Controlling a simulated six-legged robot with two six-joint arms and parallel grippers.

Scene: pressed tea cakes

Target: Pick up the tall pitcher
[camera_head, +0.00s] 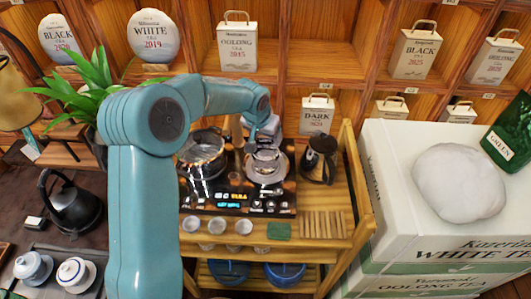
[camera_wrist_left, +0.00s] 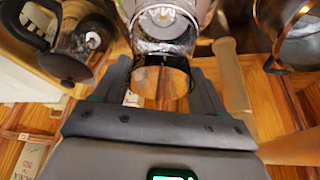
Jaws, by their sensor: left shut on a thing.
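The tall pitcher (camera_head: 266,163) is clear glass and stands out at the right side of the black hob in the head view. In the left wrist view the pitcher (camera_wrist_left: 163,48) is between the two grey fingers of my left gripper (camera_wrist_left: 160,82). The left gripper (camera_head: 263,130) is shut on it from the far side in the head view. The fingertips are partly hidden there. I cannot tell whether the pitcher's base touches the hob. My right gripper is not in view.
A glass pot (camera_head: 203,155) stands at the left of the hob (camera_head: 232,205). A dark glass pot (camera_head: 319,160) stands at the right on the wooden cart (camera_head: 350,190). Small cups (camera_head: 217,226) line the front. A white box (camera_head: 390,185) is farther right.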

